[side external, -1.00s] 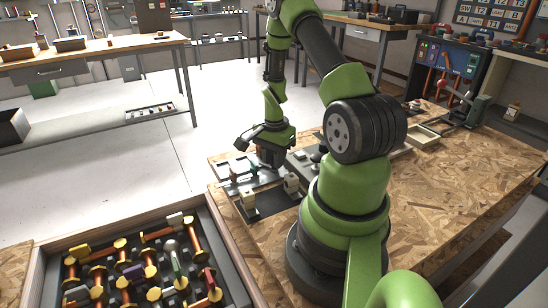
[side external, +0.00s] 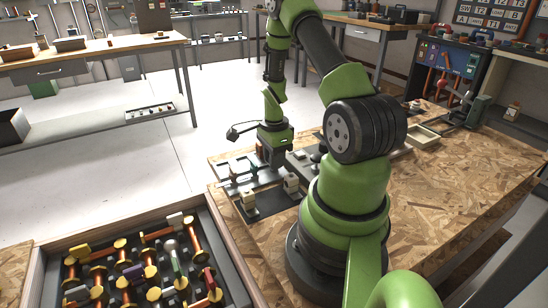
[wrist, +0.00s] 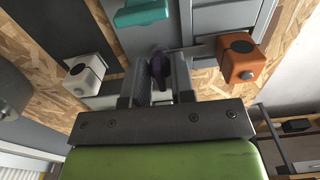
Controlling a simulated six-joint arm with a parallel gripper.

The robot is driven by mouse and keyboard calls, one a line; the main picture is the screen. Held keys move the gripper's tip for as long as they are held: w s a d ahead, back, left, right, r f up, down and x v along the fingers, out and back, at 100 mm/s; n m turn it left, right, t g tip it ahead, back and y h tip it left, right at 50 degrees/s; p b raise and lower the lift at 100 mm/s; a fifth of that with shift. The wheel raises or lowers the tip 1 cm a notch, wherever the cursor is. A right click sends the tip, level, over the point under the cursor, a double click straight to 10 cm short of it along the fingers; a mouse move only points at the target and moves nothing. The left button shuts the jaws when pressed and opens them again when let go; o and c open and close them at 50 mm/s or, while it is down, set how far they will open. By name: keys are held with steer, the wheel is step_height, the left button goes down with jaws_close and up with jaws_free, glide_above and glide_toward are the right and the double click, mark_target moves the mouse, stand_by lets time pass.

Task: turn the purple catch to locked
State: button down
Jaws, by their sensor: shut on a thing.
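The purple catch (wrist: 160,66) is small and dark, and in the wrist view it sits between the two fingers of my gripper (wrist: 158,80). The fingers are shut on it, one on each side. The tips partly cover the catch, and I cannot tell from its angle whether it is locked. In the side view my gripper (side external: 272,156) points down at the grey panel at the bench's far left, and the catch is hidden there.
In the wrist view a teal handle (wrist: 141,13) lies just above the catch. An orange block (wrist: 239,56) stands to the right and a white block (wrist: 85,74) to the left. A tray of orange spools (side external: 99,273) is at front left.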

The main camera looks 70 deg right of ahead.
steer(key=c, duration=1)
jaws_free()
steer(key=shift+o, duration=0.2)
step_height(320, 180, up, 10)
